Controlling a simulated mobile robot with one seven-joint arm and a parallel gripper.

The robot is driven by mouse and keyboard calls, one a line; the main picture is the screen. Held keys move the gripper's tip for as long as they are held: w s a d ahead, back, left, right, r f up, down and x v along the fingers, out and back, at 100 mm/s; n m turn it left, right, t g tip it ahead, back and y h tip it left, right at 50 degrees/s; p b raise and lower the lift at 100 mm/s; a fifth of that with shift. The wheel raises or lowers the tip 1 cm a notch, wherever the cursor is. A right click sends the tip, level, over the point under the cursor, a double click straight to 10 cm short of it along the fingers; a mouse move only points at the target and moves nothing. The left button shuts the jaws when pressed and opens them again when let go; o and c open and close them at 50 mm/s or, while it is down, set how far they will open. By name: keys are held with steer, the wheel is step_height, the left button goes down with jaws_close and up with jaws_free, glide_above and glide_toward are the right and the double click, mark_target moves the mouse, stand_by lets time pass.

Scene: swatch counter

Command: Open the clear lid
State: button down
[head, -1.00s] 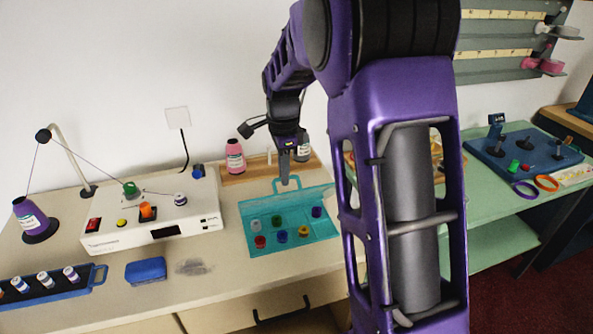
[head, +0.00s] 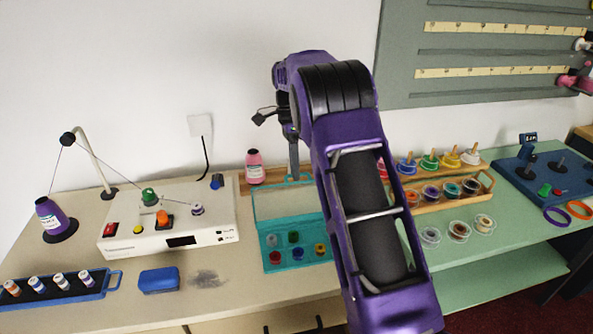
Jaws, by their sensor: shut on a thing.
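The teal-framed clear lid (head: 284,205) stands raised at the back of the teal box (head: 266,262). Its clear panel shows above the box's open front part; its exact tilt is hard to tell. Several coloured spools sit inside the box, among them a yellow one (head: 320,249) and a green one (head: 294,237). My gripper (head: 293,172) points down at the lid's upper edge, shut on the lid's handle (head: 284,181). My forearm hides the right end of the lid and box.
A white machine (head: 170,226) with buttons stands left of the box, a blue block (head: 158,280) in front of it. A pink bottle (head: 254,168) stands behind the lid. Right of my arm are a wooden spool rack (head: 440,203) and several loose spools.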

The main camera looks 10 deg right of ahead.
steer(key=shift+w+a+f+g, duration=0.1)
steer(key=shift+w+f+g, duration=0.3)
steer(key=shift+w+g, duration=0.2)
steer(key=shift+w+f+g, duration=0.35)
steer(key=shift+w+g, duration=0.15)
steer(key=shift+w, duration=0.2)
steer(key=c, duration=0.9)
jaws_free()
steer(key=shift+r, duration=0.2)
